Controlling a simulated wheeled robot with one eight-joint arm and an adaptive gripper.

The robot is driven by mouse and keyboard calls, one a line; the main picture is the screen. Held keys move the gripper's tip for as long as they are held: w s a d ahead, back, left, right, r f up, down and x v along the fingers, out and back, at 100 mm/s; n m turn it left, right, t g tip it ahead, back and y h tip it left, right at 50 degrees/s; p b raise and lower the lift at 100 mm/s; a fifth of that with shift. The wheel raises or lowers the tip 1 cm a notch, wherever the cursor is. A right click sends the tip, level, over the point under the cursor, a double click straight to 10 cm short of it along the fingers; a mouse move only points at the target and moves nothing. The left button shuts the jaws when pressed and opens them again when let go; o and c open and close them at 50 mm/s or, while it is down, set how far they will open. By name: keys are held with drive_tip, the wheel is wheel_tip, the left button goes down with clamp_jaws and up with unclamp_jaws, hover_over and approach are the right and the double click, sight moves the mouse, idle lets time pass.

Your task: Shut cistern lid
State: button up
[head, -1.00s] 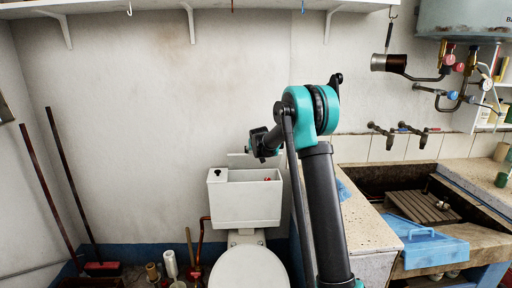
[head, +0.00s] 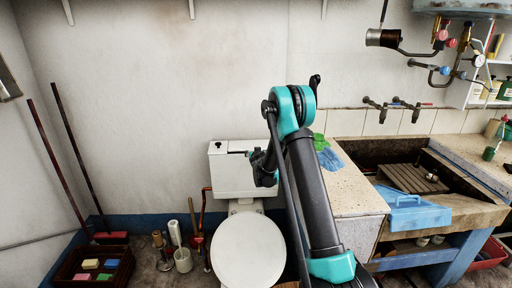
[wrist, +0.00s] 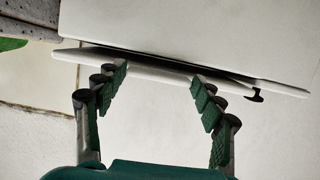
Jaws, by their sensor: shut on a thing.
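The white cistern (head: 232,178) stands against the back wall behind the toilet bowl. Its white lid (head: 236,146) lies across the top, with a thin dark gap below its edge. In the wrist view the lid (wrist: 150,68) is a thin pale slab along the cistern body (wrist: 200,28), slightly angled to it, with a dark gap between. A small black knob (wrist: 255,96) shows near its right end. My gripper (head: 263,168) is at the cistern's right side. In the wrist view my gripper (wrist: 158,80) has its fingers wide apart, tips against the lid. My arm hides the cistern's right end.
The toilet bowl (head: 248,250) is in front of the cistern. A stone counter (head: 350,195) with green and blue cloths is to the right, then the washtrough (head: 400,160). Brushes and a paper roll (head: 175,234) stand left of the bowl. The wall above the cistern is clear.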

drive_tip(key=shift+s+f, duration=0.1)
drive_tip(key=shift+f, duration=1.6)
drive_tip(key=o, duration=1.7)
drive_tip(key=v, duration=1.2)
